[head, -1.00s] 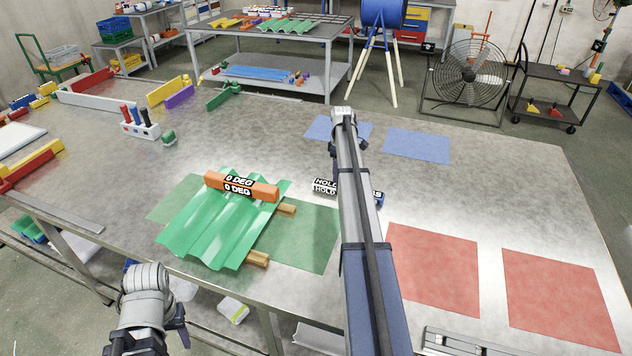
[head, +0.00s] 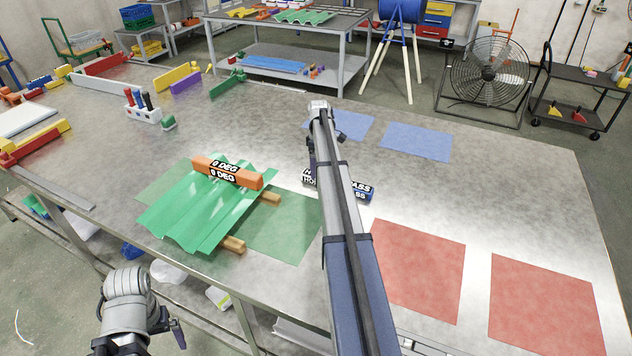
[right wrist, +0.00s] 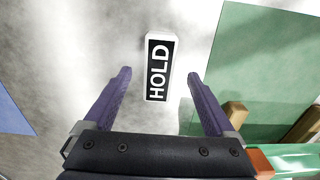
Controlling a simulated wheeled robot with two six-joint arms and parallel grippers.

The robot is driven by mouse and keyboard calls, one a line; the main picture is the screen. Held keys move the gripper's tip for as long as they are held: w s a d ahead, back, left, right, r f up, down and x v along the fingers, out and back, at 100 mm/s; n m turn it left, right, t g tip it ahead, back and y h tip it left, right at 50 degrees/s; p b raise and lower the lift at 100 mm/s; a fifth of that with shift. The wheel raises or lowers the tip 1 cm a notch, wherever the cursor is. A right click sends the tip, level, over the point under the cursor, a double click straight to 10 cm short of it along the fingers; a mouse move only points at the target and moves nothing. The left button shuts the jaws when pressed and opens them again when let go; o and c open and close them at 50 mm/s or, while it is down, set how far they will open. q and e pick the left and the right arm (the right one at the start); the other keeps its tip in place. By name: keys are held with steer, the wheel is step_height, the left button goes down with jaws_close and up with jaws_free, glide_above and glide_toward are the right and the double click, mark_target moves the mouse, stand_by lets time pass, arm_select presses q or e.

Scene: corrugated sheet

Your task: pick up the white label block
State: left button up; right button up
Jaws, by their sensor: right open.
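The white label block (right wrist: 160,66) lies on the metal table in the right wrist view, its dark face reading HOLD. My right gripper (right wrist: 160,76) is open, with one purple finger on each side of the block in the picture. Nothing is held, and I cannot tell how high the fingers are above the table. In the head view the white label block (head: 308,179) is partly hidden behind my right forearm; the right fingers are not clear there. My left arm shows at the lower left; its gripper's fingers cannot be made out.
A blue block with a PASS label (head: 362,191) lies just right of my right forearm. A green corrugated sheet (head: 195,215) rests on wooden strips, with an orange 0 DEG block (head: 228,173) on it. Red mats (head: 418,268) lie flat at right.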

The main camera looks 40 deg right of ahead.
steer(key=shift+w+f+b, duration=0.1)
steer(key=shift+f+b, duration=2.55)
steer(key=shift+r, duration=0.1)
jaws_close()
